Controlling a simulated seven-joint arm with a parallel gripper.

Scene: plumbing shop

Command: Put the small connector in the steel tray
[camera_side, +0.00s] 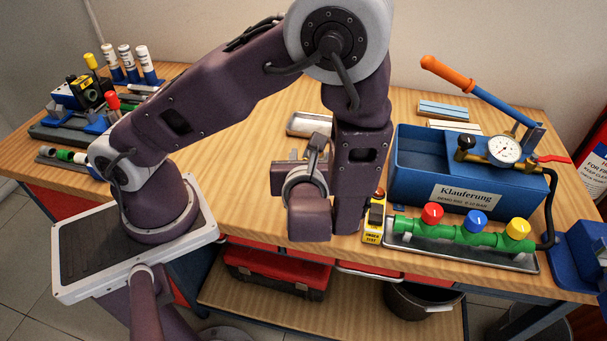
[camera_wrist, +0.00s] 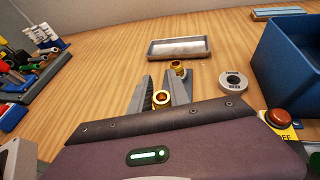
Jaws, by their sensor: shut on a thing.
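A brass connector (camera_wrist: 160,98) with a reddish opening sits between the two grey fingers of my gripper (camera_wrist: 162,83) in the wrist view. My gripper is shut on it. A second brass piece (camera_wrist: 178,67) shows just beyond the right fingertip, apart from the held one. I cannot tell from their apparent sizes which is smaller. The steel tray (camera_wrist: 151,54) lies on the wooden bench beyond the fingertips, with no connector visible in it. The tray also shows in the side view (camera_side: 311,124), behind my arm. The held connector is hidden there.
A grey ring (camera_wrist: 233,80) lies right of the fingers. A blue test pump box (camera_side: 420,180) with a gauge stands to the right, behind a green valve manifold (camera_side: 465,237). Fittings and tools fill the bench's left end. Bare wood lies around the tray.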

